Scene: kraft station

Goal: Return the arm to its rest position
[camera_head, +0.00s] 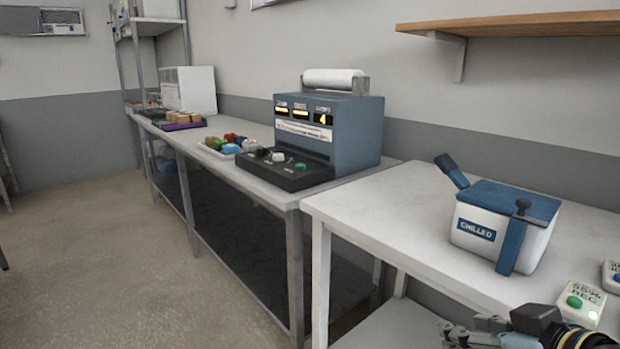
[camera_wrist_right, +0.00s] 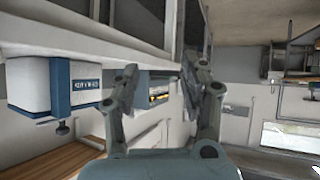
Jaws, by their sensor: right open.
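My right gripper (camera_head: 472,333) shows at the bottom right edge of the head view, beside the front edge of the near white table (camera_head: 385,215). Its lower part and most of the arm are cut off by the frame. In the right wrist view the two fingers (camera_wrist_right: 160,85) stand apart with nothing between them, so it is open and empty. That view looks upside down. My left gripper is in neither view.
A white cooler box (camera_head: 475,235) with a blue lid, labelled CHILLED, stands on the near table. Button boxes (camera_head: 582,303) sit at its right. A blue-grey machine (camera_head: 350,130) and a produce tray (camera_head: 210,150) are on the farther bench. A wooden shelf (camera_head: 530,24) hangs above.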

